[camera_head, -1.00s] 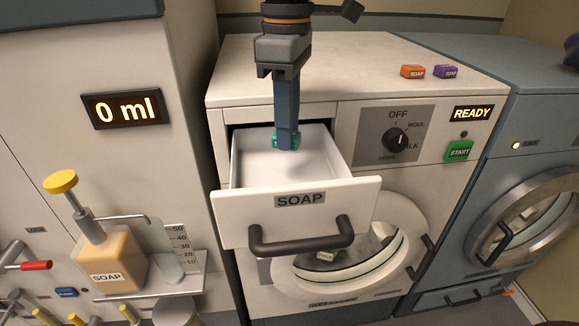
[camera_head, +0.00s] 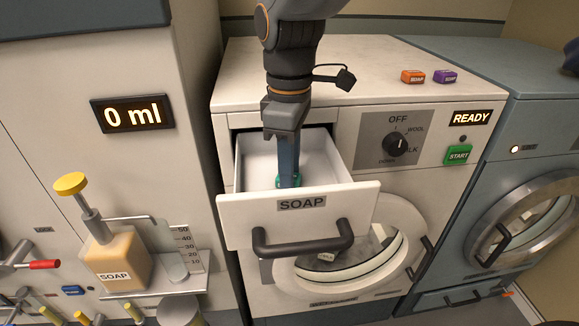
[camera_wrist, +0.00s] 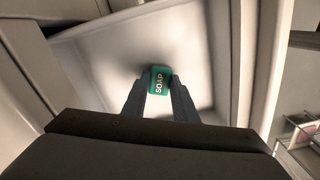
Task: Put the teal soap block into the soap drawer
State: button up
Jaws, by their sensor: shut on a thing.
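The soap drawer (camera_head: 240,222) is pulled open from the white washing machine, with a SOAP label on its front. My gripper (camera_head: 289,180) reaches down inside the drawer, close behind its front panel. It is shut on the teal soap block (camera_wrist: 160,79), which shows between the fingertips in the wrist view with SOAP printed on it. In the head view only a teal sliver of the block shows, mostly hidden by the fingers and the drawer front. I cannot tell whether the block touches the drawer floor.
An orange soap block (camera_head: 412,76) and a purple soap block (camera_head: 445,76) lie on the machine top. The control panel has a dial (camera_head: 396,144), a READY display (camera_head: 472,118) and a green START button (camera_head: 458,154). A soap dispenser (camera_head: 110,262) stands at the left.

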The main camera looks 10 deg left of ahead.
jog(key=o, duration=1)
notch_tip(320, 180, up, 12)
jog(key=b, duration=0.2)
jog(key=shift+r, duration=0.1)
